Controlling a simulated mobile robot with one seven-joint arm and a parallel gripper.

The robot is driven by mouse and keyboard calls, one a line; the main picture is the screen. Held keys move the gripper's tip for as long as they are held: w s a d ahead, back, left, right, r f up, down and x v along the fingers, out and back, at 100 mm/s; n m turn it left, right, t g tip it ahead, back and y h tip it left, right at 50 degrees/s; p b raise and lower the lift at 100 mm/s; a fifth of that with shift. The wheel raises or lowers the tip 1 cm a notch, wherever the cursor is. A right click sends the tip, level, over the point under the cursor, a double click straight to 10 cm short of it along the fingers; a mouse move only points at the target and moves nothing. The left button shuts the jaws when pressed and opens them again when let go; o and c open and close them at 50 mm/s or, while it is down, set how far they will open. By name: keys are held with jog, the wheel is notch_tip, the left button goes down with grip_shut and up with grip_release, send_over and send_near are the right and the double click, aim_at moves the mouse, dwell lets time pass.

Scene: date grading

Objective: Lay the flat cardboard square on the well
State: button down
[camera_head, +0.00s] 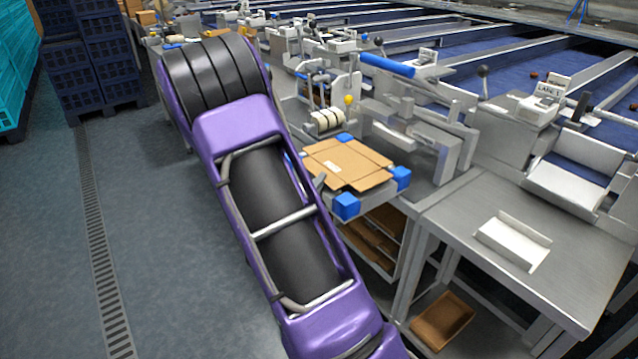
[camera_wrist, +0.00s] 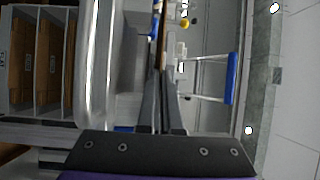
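The flat cardboard square (camera_head: 345,163) is level, flaps spread, over the well on the bench. Blue corner blocks (camera_head: 346,206) of the well show around it. I cannot tell whether the cardboard touches the well or is slightly above it. In the wrist view the cardboard is a thin brown edge (camera_wrist: 162,45) between the fingertips. My gripper (camera_wrist: 162,75) is closed on this edge. In the head view only a grey part of my gripper (camera_head: 319,182) shows at the cardboard's near left side; my purple arm hides the rest.
Shelves with cardboard flats (camera_wrist: 53,62) lie below the well. A white roller unit (camera_head: 326,121) and a blue padded bar (camera_head: 387,65) stand behind. A steel table (camera_head: 560,285) with a white tray (camera_head: 512,240) is at right. The floor at left is clear.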

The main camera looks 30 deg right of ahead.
jog(key=shift+f+b, duration=0.6)
jog(key=shift+b, duration=0.1)
dwell(0.6)
jog(key=c, duration=1.5)
grip_release()
jog(key=shift+c, duration=0.2)
jog(key=o, duration=0.5)
jog(key=shift+o, duration=0.2)
jog(key=shift+f+b, duration=0.35)
jog(key=shift+f, duration=0.3)
jog(key=shift+s+a, duration=0.1)
jog(key=a, duration=0.8)
jog(key=shift+s, duration=0.25)
jog(key=shift+r, duration=0.1)
dwell(0.3)
